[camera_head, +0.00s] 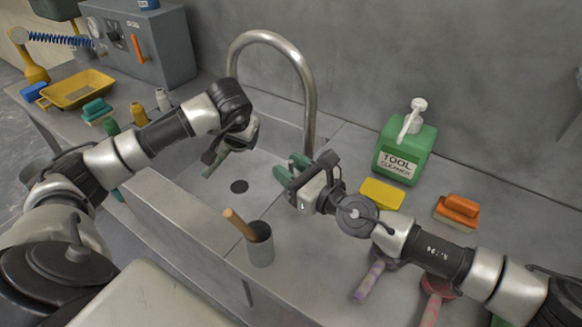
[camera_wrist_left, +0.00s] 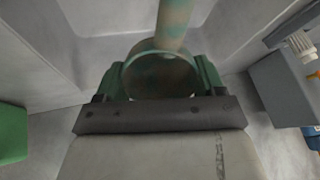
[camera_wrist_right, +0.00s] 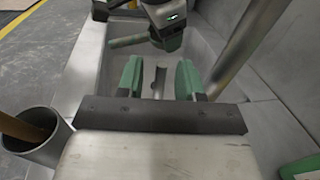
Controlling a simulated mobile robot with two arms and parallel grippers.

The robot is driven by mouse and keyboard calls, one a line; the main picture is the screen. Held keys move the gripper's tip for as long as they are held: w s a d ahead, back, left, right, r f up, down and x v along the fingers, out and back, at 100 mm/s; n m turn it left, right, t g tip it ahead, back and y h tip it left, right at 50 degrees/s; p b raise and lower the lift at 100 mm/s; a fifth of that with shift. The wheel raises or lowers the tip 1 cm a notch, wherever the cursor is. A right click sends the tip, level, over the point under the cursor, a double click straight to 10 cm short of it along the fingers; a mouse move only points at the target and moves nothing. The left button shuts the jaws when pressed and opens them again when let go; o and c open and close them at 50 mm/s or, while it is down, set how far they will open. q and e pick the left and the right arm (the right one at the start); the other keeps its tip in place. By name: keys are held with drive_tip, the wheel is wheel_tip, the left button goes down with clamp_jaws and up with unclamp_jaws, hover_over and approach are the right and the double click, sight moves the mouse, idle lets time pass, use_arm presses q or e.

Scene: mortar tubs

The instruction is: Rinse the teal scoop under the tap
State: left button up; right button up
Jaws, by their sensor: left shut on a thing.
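The teal scoop (camera_wrist_left: 165,72) has brownish smears on its round bowl and handle. My left gripper (camera_wrist_left: 160,88) is shut on its bowl. In the head view the scoop (camera_head: 212,160) hangs over the sink basin, partly hidden by the gripper; its handle (camera_wrist_right: 130,41) also shows in the right wrist view. The curved steel tap (camera_head: 262,36) arches over the basin's back side; I see no water stream. My right gripper (camera_head: 290,172) is open and empty over the basin's right side, beside the tap's spout; its green fingers stand apart in the right wrist view (camera_wrist_right: 158,80).
A grey cup with a wooden handle (camera_head: 260,250) stands at the sink's front right edge. A green cleaner bottle (camera_head: 405,155), yellow sponge (camera_head: 382,193), orange brush (camera_head: 457,209), purple scoop (camera_head: 369,280) and red scoop (camera_head: 436,292) sit right. A yellow tray (camera_head: 78,88) is left.

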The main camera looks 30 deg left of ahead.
clamp_jaws()
drive_tip(key=shift+s+a+r+h, duration=0.15)
drive_tip(key=shift+a+r+h, duration=0.05)
drive_tip(key=shift+a+h, duration=0.15)
drive_tip(key=shift+a+f+h, duration=0.2)
drive_tip(key=shift+a+h, duration=0.05)
drive_tip(key=shift+h, duration=0.1)
unclamp_jaws()
drive_tip(key=shift+d, duration=0.15)
